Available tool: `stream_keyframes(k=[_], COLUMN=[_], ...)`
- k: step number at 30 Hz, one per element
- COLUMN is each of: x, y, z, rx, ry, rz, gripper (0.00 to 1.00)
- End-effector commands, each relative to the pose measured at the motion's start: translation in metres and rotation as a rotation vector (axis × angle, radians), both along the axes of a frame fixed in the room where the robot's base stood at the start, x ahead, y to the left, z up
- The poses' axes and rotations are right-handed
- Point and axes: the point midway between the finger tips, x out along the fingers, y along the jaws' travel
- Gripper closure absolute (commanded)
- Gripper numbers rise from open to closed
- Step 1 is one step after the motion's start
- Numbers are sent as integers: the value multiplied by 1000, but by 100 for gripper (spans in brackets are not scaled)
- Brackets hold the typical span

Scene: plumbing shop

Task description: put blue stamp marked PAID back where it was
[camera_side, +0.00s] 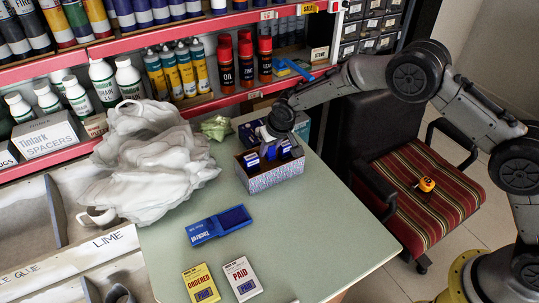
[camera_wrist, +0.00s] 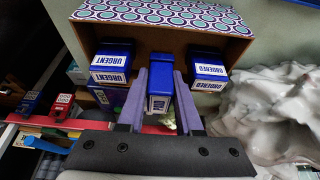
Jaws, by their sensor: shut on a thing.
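My gripper (camera_side: 270,148) is over the patterned cardboard box (camera_side: 275,181) on the table in the side view. In the wrist view, its two purple-grey fingers (camera_wrist: 160,98) are shut on a blue stamp (camera_wrist: 160,76), whose small label is too small to read. The held stamp is at the box's (camera_wrist: 170,13) opening, between a blue stamp marked URGENT (camera_wrist: 112,58) on the left and one marked ORDERED (camera_wrist: 208,70) on the right. Whether it touches the box bottom cannot be told.
A crumpled white bag (camera_side: 150,165) lies left of the box. Shelves with bottles (camera_side: 245,60) stand behind. The table's right front is clear.

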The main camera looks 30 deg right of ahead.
Motion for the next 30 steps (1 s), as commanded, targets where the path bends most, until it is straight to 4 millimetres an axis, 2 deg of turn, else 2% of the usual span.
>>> stream_keyframes(k=[1,5,17,18,19,30], x=[-2,-1,-1,-1,-1,-1], y=[-1,-1,-1,-1,-1,0], z=[-10,-26,-30,-30,-30,-26], rx=[-2,-1,-1,-1,-1,0], ry=[5,3,2,2,2,1], rz=[0,0,1,0,0,0], gripper=[100,100,100,59,54,54])
